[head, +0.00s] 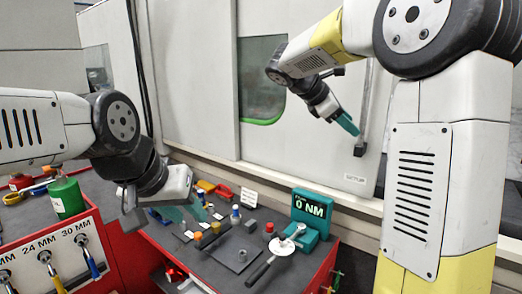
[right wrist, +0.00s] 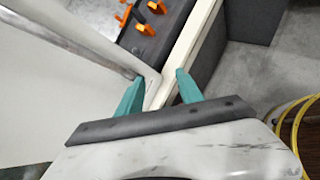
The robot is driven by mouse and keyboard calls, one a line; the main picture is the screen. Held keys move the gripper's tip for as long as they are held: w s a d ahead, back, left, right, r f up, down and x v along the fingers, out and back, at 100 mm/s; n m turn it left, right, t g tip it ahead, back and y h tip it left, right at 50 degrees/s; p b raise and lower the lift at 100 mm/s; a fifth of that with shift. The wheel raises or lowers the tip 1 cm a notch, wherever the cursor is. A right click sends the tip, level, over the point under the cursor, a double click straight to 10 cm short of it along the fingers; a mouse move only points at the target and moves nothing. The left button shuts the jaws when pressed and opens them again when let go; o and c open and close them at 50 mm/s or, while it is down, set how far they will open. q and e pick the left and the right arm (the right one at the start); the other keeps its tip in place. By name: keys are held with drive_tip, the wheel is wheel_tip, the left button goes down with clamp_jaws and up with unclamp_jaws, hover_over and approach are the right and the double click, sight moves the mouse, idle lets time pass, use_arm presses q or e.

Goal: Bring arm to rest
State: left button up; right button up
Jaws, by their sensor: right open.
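My right arm is raised at the right of the head view. Its gripper (head: 352,135) hangs in front of the pale machine door, beside the vertical door handle. In the right wrist view my right gripper (right wrist: 160,86) has its two teal fingers apart with nothing between them. My left arm comes in from the left, and its gripper (head: 182,213) is low over the dark bench top (head: 225,270), near small parts. Its teal fingers are partly seen, and their gap is unclear.
The bench holds a teal torque display reading 0 NM (head: 312,212), a white disc (head: 282,246), a black-handled tool (head: 259,271), and several small coloured parts. A green can (head: 67,197) stands at left. The machine door (head: 190,80) stands behind the bench.

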drive_tip(key=s+a+f+m+y, duration=0.3)
drive_tip(key=s+m+y, duration=0.1)
drive_tip(key=s, duration=0.4)
drive_tip(key=s+a+f+m+t+y, duration=0.1)
drive_tip(key=s+a+f+m+y, duration=0.2)
drive_tip(key=s+m, duration=0.4)
drive_tip(key=s+a+f+m+t+y, duration=0.1)
drive_tip(key=s+a+f+m+y, duration=0.2)
drive_tip(key=s, duration=0.7)
wheel_tip(320, 180, down, 2)
drive_tip(key=shift+a+f+m+y, duration=0.15)
drive_tip(key=shift+f+m+y, duration=0.05)
drive_tip(key=shift+m+y, duration=0.9)
